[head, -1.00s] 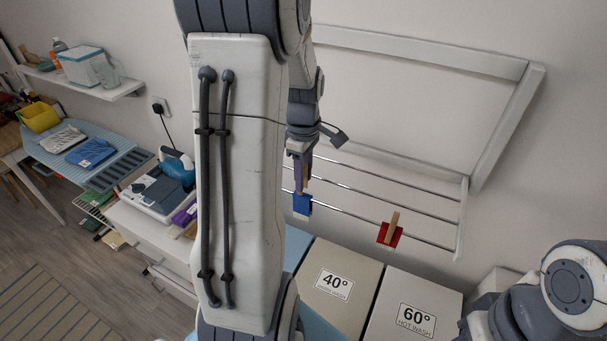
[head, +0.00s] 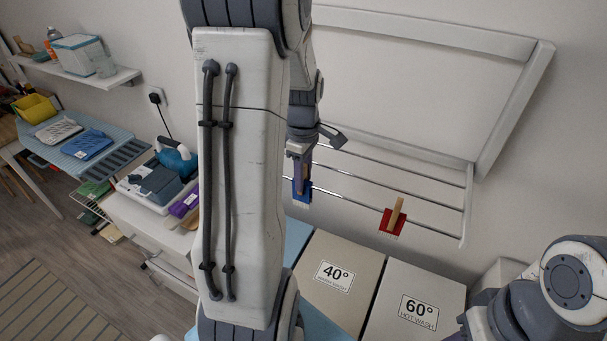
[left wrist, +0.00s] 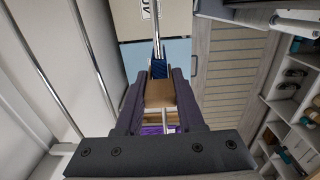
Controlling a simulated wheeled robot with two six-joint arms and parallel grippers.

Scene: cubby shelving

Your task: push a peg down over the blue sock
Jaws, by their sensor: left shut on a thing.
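The blue sock (head: 308,191) hangs on the front rail of the wall rack, partly hidden behind my left gripper (head: 301,185). It also shows in the left wrist view (left wrist: 159,69) just beyond the fingertips. My left gripper's purple fingers are shut on a wooden peg (left wrist: 160,94), pointing down at the sock. The peg is at the sock's top edge; I cannot tell how far it straddles the sock. My right gripper is out of view; only part of my right arm shows at the lower right.
A red sock (head: 391,222) with a wooden peg (head: 397,212) hangs further right on the rail. Below stand the 40° bin (head: 336,277) and the 60° bin (head: 419,310). An iron (head: 175,160) and ironing board (head: 100,152) are at left.

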